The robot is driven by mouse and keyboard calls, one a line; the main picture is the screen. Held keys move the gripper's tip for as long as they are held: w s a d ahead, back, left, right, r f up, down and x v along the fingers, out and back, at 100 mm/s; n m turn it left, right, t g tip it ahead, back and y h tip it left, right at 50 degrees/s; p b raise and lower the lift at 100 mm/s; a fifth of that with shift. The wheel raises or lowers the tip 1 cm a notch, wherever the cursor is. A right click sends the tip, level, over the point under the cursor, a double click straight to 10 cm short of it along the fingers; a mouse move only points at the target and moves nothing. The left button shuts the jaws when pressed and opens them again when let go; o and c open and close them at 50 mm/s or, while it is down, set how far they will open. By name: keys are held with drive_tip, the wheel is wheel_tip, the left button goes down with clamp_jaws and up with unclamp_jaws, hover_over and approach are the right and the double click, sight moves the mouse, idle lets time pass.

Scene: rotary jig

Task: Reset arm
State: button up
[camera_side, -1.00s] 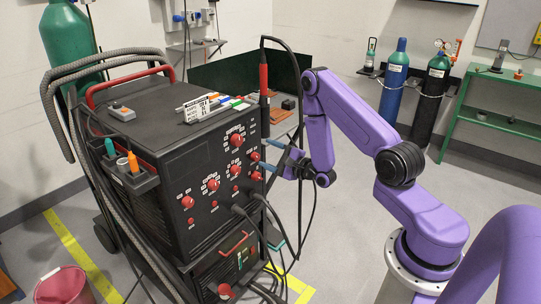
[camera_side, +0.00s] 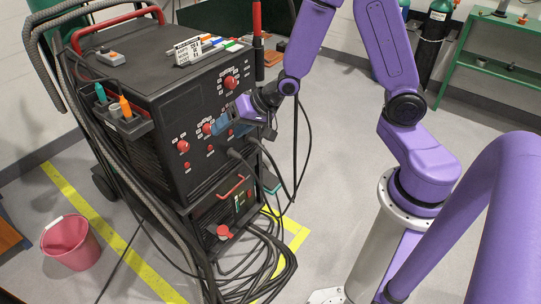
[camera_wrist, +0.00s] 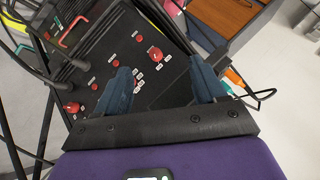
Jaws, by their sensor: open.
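My gripper (camera_side: 222,122) is open and holds nothing. Its blue fingers are at the front panel of the black welding machine (camera_side: 165,140), close to its middle red knobs. In the wrist view the two fingers (camera_wrist: 162,82) are spread, with a red knob (camera_wrist: 155,54) showing in the gap between them. I cannot tell whether a finger touches the panel. The fingers and wrist hide part of the panel in the side view. An upper red knob (camera_side: 229,83) and a left red knob (camera_side: 183,146) are in clear view.
Black cables (camera_side: 265,265) hang from the machine and coil on the floor. A torch with a red handle (camera_side: 257,18) stands at its back corner. A pink bucket (camera_side: 70,245) is at left.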

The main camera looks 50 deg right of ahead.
drive_tip(key=s+a+r+n+g+h, duration=0.1)
drive_tip(key=s+a+r+n+g, duration=0.1)
drive_tip(key=s+n, duration=0.45)
drive_tip(key=s+a+r+n+g+h, duration=0.1)
drive_tip(key=s+r+n+g, duration=0.15)
drive_tip(key=s, duration=0.65)
drive_tip(key=s+d+r+n+g+h, duration=0.1)
drive_tip(key=s+d+r+n, duration=0.1)
drive_tip(key=s+n, duration=0.2)
drive_tip(key=s+d+r+n+g+h, duration=0.1)
drive_tip(key=s+n, duration=0.3)
drive_tip(key=s, duration=0.5)
drive_tip(key=shift+s+d+r+g, duration=0.2)
drive_tip(key=shift+d+r+g, duration=0.4)
drive_tip(key=shift+d, duration=0.25)
